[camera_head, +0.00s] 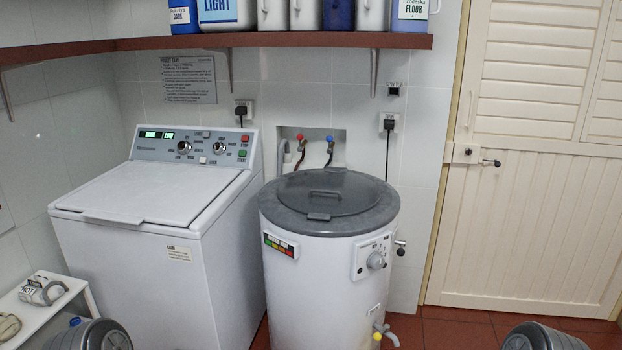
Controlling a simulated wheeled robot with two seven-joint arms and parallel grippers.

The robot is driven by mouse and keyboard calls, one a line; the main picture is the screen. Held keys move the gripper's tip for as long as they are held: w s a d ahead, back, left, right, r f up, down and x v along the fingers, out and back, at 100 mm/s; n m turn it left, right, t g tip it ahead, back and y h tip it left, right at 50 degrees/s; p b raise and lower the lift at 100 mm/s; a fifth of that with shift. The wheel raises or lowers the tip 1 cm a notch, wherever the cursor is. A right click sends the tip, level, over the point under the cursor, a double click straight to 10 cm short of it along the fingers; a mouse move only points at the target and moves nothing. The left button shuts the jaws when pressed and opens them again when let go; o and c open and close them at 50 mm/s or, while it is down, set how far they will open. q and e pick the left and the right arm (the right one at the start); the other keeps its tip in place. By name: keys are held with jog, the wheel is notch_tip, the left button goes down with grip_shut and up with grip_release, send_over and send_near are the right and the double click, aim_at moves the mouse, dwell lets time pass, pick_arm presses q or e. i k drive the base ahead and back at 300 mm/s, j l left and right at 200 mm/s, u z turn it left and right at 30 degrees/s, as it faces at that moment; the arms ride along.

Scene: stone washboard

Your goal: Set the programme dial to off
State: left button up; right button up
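The white top-loading washer (150,210) stands at the left with its lid shut. Its sloped panel carries two round knobs, a left knob (184,147) and a right knob (219,148), with small labels around them. Their pointer settings are too small to read. A round white tub machine (315,290) with a grey lid stands to its right. It has a dial (376,260) on a front plate, whose setting I cannot read. I cannot tell which knob is the programme dial. Neither gripper shows; only dark rounded parts of my arms appear at the bottom corners.
A brown shelf (300,40) with several bottles runs above both machines. Plugs, red and blue taps (328,140) are on the wall behind. A white side shelf (38,305) is at lower left. Red tiled floor (450,325) is open before the cream door (530,190).

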aim_at(184, 146)
jog(key=i+j+z, duration=0.15)
jog(key=j+z, duration=0.7)
jog(key=j, duration=0.2)
jog(key=j+z, duration=0.45)
jog(key=i+j, duration=0.05)
jog(key=j, duration=0.05)
